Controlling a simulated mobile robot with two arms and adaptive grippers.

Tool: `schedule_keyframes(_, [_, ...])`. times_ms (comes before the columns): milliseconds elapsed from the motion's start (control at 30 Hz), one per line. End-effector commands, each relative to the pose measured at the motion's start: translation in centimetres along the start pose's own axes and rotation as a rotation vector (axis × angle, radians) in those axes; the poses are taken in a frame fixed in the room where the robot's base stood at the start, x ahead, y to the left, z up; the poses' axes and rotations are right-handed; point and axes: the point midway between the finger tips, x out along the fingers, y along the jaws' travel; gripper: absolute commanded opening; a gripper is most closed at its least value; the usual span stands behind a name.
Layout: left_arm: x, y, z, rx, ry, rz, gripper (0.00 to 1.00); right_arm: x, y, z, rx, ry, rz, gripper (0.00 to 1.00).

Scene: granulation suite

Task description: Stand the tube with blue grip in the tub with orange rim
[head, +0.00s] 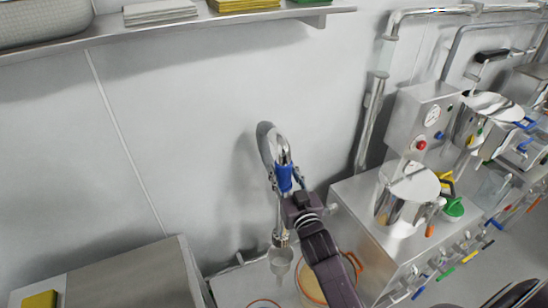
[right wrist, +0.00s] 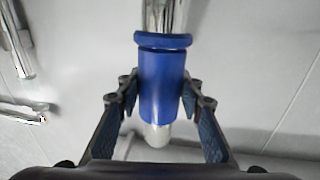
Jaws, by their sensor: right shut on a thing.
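The tube with blue grip shows a blue sleeve (head: 285,178) and a shiny curved metal upper end in the head view. My right gripper (head: 284,182) is shut on the blue sleeve, high in front of the wall. In the right wrist view the blue grip (right wrist: 161,88) sits between both fingers, with metal above and a pale end below. The tub with orange rim (head: 357,262) stands at the bottom of the head view, below and right of the held tube. My right arm hides part of it. My left gripper is not in view.
A clear funnel-like vessel (head: 280,262) stands left of the tub, below the tube. A steel cabinet with a gauge box (head: 420,118) and shiny pots (head: 408,185) is to the right. A steel bench (head: 120,280) is at lower left. A shelf (head: 180,27) runs along the top.

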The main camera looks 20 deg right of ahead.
Motion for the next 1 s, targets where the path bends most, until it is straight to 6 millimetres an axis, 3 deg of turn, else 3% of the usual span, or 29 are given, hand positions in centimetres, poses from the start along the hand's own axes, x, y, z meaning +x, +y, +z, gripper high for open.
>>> schedule_keyframes(267, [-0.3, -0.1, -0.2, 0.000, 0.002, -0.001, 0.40, -1.6, -0.9, 0.4, -0.006, 0.004, -0.059, 0.00])
schedule_keyframes(1000, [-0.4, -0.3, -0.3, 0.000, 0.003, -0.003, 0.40, -8.4, -5.8, 2.8, -0.003, 0.004, -0.323, 0.00])
